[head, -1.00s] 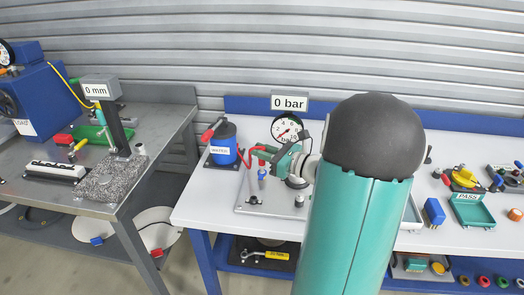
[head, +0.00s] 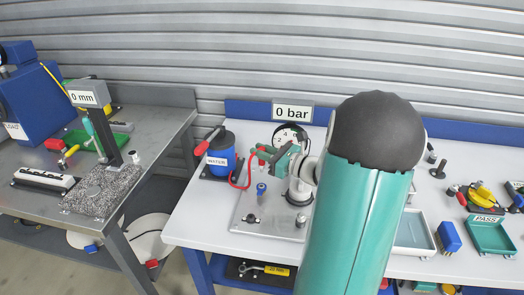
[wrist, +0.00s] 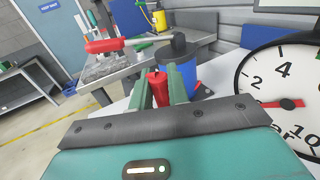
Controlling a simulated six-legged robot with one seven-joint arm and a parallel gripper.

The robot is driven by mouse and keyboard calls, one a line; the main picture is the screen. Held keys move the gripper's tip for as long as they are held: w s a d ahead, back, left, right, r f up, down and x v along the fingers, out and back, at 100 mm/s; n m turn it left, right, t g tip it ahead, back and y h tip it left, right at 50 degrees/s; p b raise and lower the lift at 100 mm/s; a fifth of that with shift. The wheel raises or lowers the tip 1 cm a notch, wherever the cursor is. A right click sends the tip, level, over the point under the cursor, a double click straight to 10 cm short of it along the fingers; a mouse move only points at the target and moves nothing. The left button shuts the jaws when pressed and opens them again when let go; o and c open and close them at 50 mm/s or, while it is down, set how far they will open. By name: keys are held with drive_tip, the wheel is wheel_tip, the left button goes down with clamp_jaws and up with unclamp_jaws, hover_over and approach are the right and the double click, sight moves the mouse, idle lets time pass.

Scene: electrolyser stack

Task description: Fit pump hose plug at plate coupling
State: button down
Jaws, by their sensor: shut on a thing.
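My gripper (wrist: 160,86) is shut on a red hose plug (wrist: 158,91), which shows between its two green fingers in the wrist view. In the head view my gripper (head: 265,157) is above the plate's back left part, in front of the gauge. A red hose (head: 236,184) hangs in a loop between the blue water pump (head: 220,152) and my gripper. The grey plate (head: 242,214) lies on the white bench with a blue-topped fitting (head: 261,192) and a small black-based fitting (head: 252,219) on it. I cannot tell which fitting is the coupling. My arm hides the plate's right part.
The pressure gauge (head: 289,133), partly covered by my gripper, stands behind the plate under a "0 bar" sign (head: 292,113). The pump's red-handled lever (wrist: 105,45) reaches across the wrist view. Trays and small parts lie right of my arm. A grey bench (head: 165,125) stands left.

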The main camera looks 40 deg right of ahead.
sight(263, 165)
drive_tip(key=shift+a+r, duration=0.15)
drive_tip(key=shift+a, duration=0.15)
drive_tip(key=shift+s+d, duration=0.15)
drive_tip(key=shift+s, duration=0.05)
drive_tip(key=shift+w+d, duration=0.1)
drive_tip(key=shift+a, duration=0.2)
drive_tip(key=shift+d+f, duration=0.15)
drive_tip(key=shift+f, duration=2.4)
drive_tip(key=shift+f, duration=1.25)
drive_tip(key=c, duration=1.3)
unclamp_jaws()
